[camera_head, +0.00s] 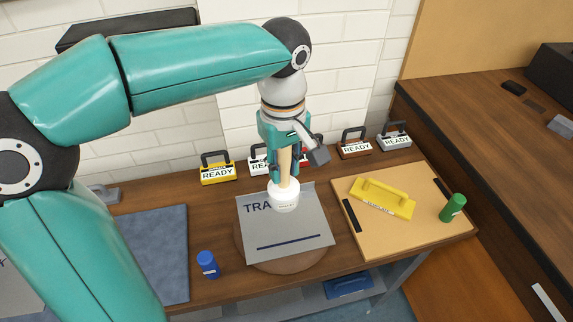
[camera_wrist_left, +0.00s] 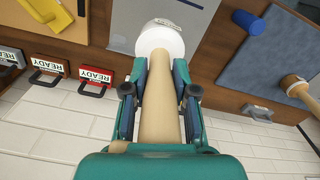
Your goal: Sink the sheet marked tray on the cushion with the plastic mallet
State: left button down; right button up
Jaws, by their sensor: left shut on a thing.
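My left gripper (camera_head: 287,160) is shut on the wooden handle of the plastic mallet (camera_head: 284,194), which hangs with its white head down. The grey sheet (camera_head: 290,228) shows the letters "TRA", with the mallet head covering the end of the word, and a dark bar below. It lies on the round brown cushion (camera_head: 272,265), whose edge shows beneath it. The head is over the sheet's upper part; I cannot tell whether it touches. In the left wrist view the mallet's handle (camera_wrist_left: 158,105) runs between the fingers to the white head. My right gripper is not in view.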

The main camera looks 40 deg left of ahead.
pick_arm(q)
notch_tip(320, 180, down, 10)
jog(key=b, duration=0.8)
jog(key=shift+s, duration=0.15)
jog(key=shift+r+p, duration=0.55)
jog(key=shift+r, duration=0.05)
notch_tip(320, 180, up, 9)
jog(key=p, duration=0.8)
jog(key=shift+f, duration=0.25)
jog(key=shift+s+d, duration=0.2)
jog(key=shift+s, duration=0.1)
jog(key=s+d+r, duration=0.2)
jog(key=s+d, duration=0.2)
jog(key=s, duration=0.3)
jog(key=shift+d, duration=0.15)
